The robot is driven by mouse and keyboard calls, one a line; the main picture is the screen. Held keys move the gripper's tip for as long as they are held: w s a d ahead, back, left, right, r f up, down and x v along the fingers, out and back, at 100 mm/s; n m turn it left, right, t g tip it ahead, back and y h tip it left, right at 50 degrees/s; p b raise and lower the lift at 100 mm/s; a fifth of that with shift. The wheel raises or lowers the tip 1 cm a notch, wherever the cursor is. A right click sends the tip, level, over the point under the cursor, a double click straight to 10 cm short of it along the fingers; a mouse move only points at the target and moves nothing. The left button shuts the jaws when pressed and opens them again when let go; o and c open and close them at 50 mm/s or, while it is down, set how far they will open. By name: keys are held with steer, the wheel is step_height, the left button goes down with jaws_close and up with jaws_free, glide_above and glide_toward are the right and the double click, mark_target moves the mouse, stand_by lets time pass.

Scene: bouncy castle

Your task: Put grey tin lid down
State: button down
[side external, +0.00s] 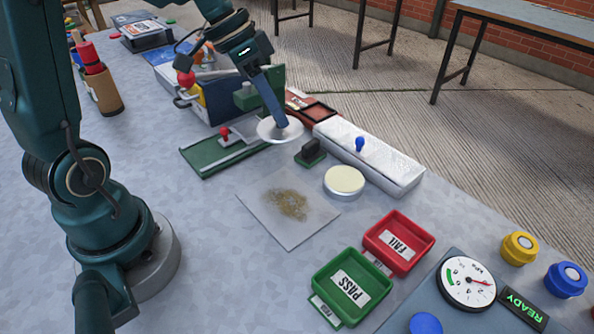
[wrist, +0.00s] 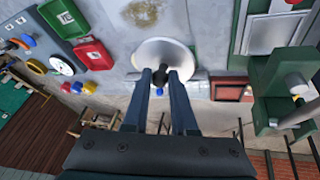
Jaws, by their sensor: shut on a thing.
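The grey tin lid (side external: 268,131) is a round pale disc, held up by my gripper (side external: 281,122) in the side view. In the wrist view the lid (wrist: 163,50) lies across the fingertips of my gripper (wrist: 160,77), with a dark knob between them. The fingers are shut on the lid, seemingly at this knob. The lid appears above the bench, near the green plate (side external: 215,155); its exact height is hard to tell. A round tin with a cream top (side external: 344,180) stands on the bench to the right, apart from the lid.
A small dark block on a green base (side external: 311,152) and a long white box with a blue knob (side external: 385,163) are close by. A square sheet with brown grains (side external: 270,215) lies in front. The red FAIL tray (side external: 420,261) and green PASS tray (side external: 324,276) are nearer the camera.

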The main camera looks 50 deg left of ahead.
steer(key=s+d+m+g+y, duration=0.1)
steer(key=s+d+m+g, duration=0.3)
steer(key=m, duration=0.8)
steer(key=s+d+m+g+y, duration=0.2)
steer(key=s+m+g, duration=0.35)
steer(key=m, duration=0.75)
steer(key=shift+t, duration=0.55)
steer(key=s+d+f, duration=0.1)
steer(key=d+f, duration=0.1)
steer(key=d, duration=0.1)
steer(key=s+d+f, duration=0.2)
steer(key=d+f, duration=0.1)
steer(key=d, duration=0.1)
steer(key=s+d+f, duration=0.2)
steer(key=d, duration=0.2)
steer(key=shift+f, duration=0.25)
steer(key=shift+d+f, duration=0.1)
steer(key=shift+f, duration=2)
steer(key=c, duration=0.7)
jaws_free()
